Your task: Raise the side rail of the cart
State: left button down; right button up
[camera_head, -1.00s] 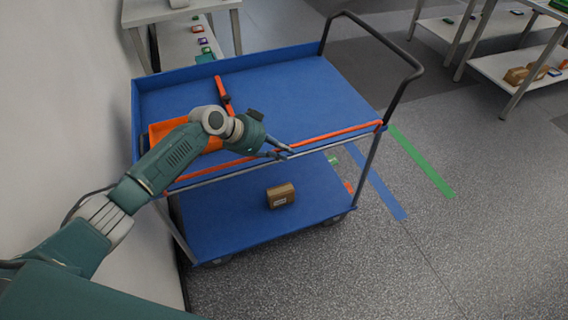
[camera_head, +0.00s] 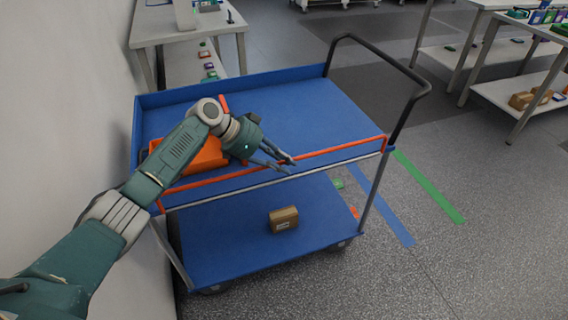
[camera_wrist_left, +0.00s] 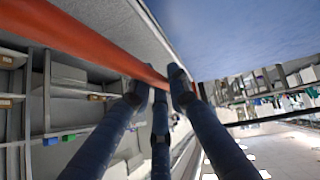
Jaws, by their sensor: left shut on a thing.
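The blue cart (camera_head: 310,105) has an orange side rail (camera_head: 340,151) along its near long side. The rail stands a little above the edge of the top deck, with short orange ends turned down at both sides. My left gripper (camera_head: 287,164) is at the middle of the rail and shut on it. In the left wrist view the rail (camera_wrist_left: 90,42) comes in from the upper left and passes between the fingertips (camera_wrist_left: 162,80). My left forearm and gripper hide part of the deck. My right gripper is not in view.
An orange bin (camera_head: 205,158) sits on the top deck behind my arm. A brown box (camera_head: 284,219) is on the lower shelf (camera_head: 235,235). The black push handle (camera_head: 410,75) rises at the right. A wall (camera_head: 70,90) is close on the left. Floor is free at right.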

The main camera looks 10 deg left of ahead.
pick_arm(q)
jog(key=c, duration=1.6)
grip_release()
jog(key=shift+a+r, duration=0.1)
jog(key=shift+a, duration=0.05)
jog(key=v, duration=1.1)
jog(key=shift+s+a+r, duration=0.15)
jog(key=shift+r, duration=0.05)
